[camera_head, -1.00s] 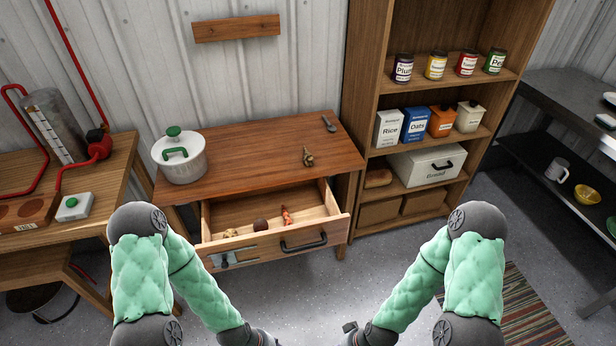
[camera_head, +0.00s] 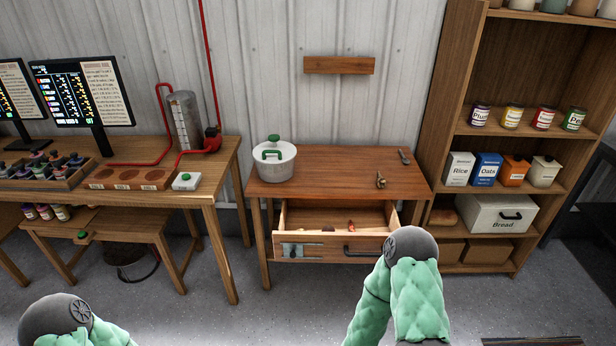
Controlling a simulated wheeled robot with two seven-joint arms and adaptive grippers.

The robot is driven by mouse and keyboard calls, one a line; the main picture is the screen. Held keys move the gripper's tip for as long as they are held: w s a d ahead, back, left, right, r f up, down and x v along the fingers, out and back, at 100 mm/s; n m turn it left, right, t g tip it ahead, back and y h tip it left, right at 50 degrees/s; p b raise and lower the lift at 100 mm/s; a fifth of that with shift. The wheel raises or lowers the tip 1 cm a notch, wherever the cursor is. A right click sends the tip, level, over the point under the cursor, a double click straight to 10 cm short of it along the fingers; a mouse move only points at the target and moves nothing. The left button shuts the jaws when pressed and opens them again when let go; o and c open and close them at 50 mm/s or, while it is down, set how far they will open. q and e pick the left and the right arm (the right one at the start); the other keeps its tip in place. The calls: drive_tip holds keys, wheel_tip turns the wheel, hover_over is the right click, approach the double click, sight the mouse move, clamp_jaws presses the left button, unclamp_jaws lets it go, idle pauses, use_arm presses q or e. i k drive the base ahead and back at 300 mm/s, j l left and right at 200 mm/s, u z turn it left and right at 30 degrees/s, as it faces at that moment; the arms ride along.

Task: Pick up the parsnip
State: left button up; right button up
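The open drawer (camera_head: 373,248) of the wooden table holds a few small things, mostly hidden behind its front panel. I cannot tell for certain which thing is the parsnip. My left and right arms show at the bottom, but both grippers are outside the view.
A white lidded pot (camera_head: 273,165) stands at the tabletop's left, and a dark utensil (camera_head: 404,156) lies at its back right. A workbench (camera_head: 215,178) with monitors stands left. A shelf (camera_head: 440,130) with cans, boxes and a bread bin (camera_head: 497,213) stands right. Floor in front is clear.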

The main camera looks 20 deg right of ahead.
sight(380, 182)
drive_tip(key=l+u, duration=0.4)
drive_tip(key=i+l+u, duration=0.1)
drive_tip(key=u, duration=0.35)
drive_tip(key=l+u, duration=0.4)
drive_tip(key=k+l+u, duration=0.1)
drive_tip(key=l+u, duration=0.15)
drive_tip(key=u, duration=0.2)
drive_tip(key=k+l, duration=0.1)
drive_tip(key=l, duration=0.3)
drive_tip(key=k+l, duration=0.15)
drive_tip(key=l, duration=0.2)
drive_tip(key=k+l, duration=0.1)
drive_tip(key=l, duration=0.3)
drive_tip(key=k+l, duration=0.15)
drive_tip(key=l, duration=0.2)
drive_tip(key=k+l, duration=0.1)
drive_tip(key=l, duration=0.3)
drive_tip(key=k+l, duration=0.15)
drive_tip(key=l, duration=0.2)
drive_tip(key=k+l, duration=0.1)
drive_tip(key=l, duration=0.3)
drive_tip(key=k+l, duration=0.15)
drive_tip(key=l, duration=0.25)
